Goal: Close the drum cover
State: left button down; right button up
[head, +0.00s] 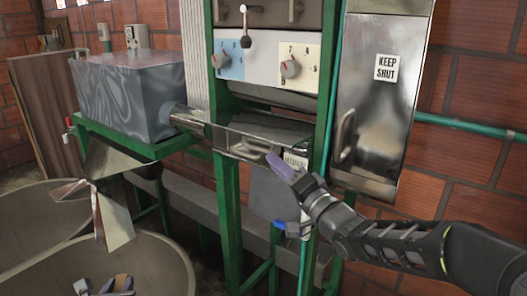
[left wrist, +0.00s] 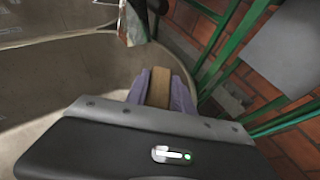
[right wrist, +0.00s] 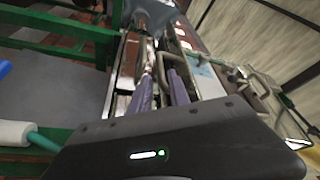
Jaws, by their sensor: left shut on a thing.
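A shiny metal cover (head: 240,143), which looks like the drum cover, sits in the green frame below the knob panel. A dark opening shows above it, and a partly hidden white label is at its right end. My right gripper (head: 277,163) is in front of the cover's right part. My left gripper (head: 103,287) is low at the bottom left. In the left wrist view it is shut on a tan block-like piece (left wrist: 158,90).
A grey metal box (head: 125,95) stands on a green stand at the left. Large round basins (head: 150,265) lie below it. A steel door marked KEEP SHUT (head: 378,110) is at the right. Green posts (head: 231,215) stand close to my right gripper.

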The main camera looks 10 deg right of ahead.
aim_at(266, 152)
jog(key=p+x, duration=0.1)
jog(key=x, duration=0.4)
grip_shut()
jog(key=shift+f, duration=0.1)
dwell(1.3)
